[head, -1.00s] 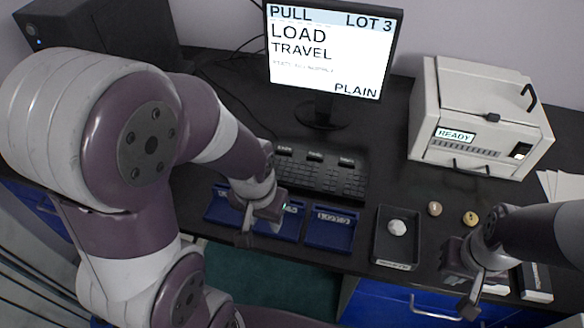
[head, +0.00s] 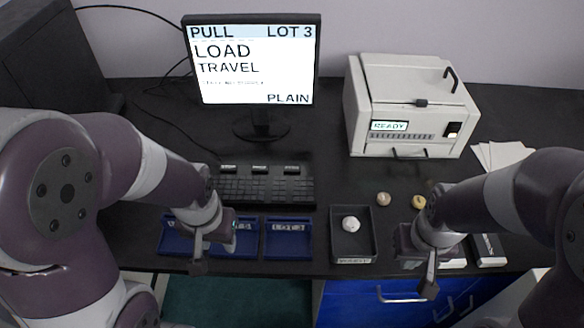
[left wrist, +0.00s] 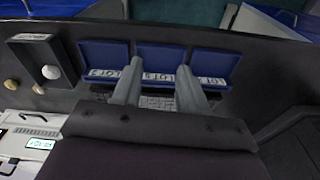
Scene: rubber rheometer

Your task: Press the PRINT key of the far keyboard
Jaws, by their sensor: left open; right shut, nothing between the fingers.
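The black keyboard (head: 265,188) lies on the dark desk below the monitor. Three larger labelled keys stand along its far edge: a left one (head: 228,168), a middle one (head: 260,169) and a right one (head: 292,169). Their labels are too small to read. My left gripper (head: 213,248) is open and empty, over the near side of the keyboard and the blue trays. In the left wrist view its two fingers (left wrist: 157,90) are spread, with part of the keyboard between them. My right gripper (head: 428,272) is shut and empty at the desk's front edge on the right.
Blue lot trays (head: 289,256) line the front edge. A black tray (head: 353,258) holds a white lump (head: 351,224). Two small round pieces (head: 383,199) lie beside it. The monitor (head: 252,60) and the white READY machine (head: 410,105) stand behind.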

